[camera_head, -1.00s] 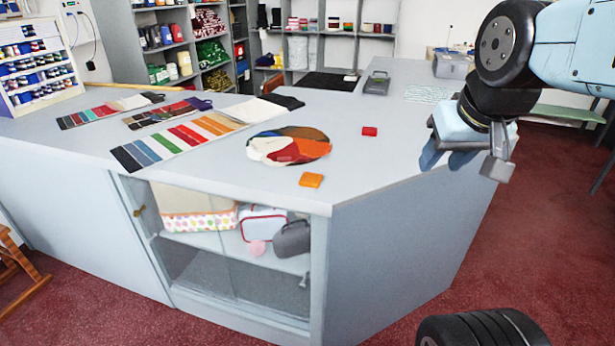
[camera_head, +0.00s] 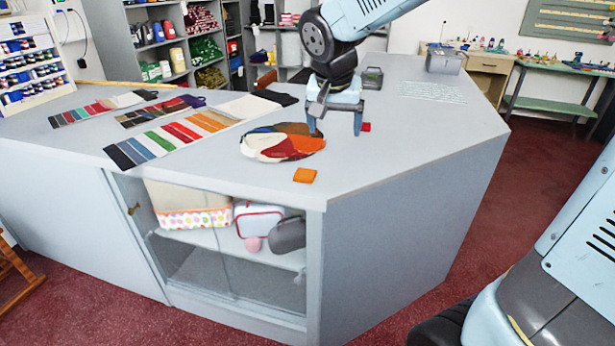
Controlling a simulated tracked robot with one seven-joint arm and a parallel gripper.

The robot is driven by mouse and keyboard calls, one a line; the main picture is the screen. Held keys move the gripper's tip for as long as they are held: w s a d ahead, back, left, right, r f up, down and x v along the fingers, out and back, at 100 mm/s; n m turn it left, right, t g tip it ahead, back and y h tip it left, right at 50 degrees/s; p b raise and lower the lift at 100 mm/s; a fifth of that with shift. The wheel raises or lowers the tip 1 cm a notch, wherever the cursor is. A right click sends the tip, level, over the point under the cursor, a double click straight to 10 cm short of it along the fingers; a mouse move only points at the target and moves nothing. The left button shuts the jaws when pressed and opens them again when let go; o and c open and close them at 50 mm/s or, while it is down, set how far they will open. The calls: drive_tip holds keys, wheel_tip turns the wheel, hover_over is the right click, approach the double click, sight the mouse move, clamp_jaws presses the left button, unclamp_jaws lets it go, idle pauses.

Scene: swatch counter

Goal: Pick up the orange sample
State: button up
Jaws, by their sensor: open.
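The round multicoloured disc (camera_head: 283,143) lies left of my gripper. Striped swatch strips (camera_head: 170,137) cover the counter's left part. A dark box (camera_head: 372,78) and a patterned sheet (camera_head: 432,91) lie farther back. The grey counter (camera_head: 420,135) is bare on the right.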

approach(306, 171)
drive_tip(key=f, duration=0.1)
drive_tip(key=w+f+m, duration=0.1)
drive_tip(key=shift+w+f, duration=0.25)
drive_tip(key=shift+f, duration=0.1)
drive_tip(key=shift+x, duration=2.6)
drive_tip(key=shift+s+d, duration=0.2)
drive_tip(key=shift+c, duration=0.5)
drive_tip(key=c, duration=1)
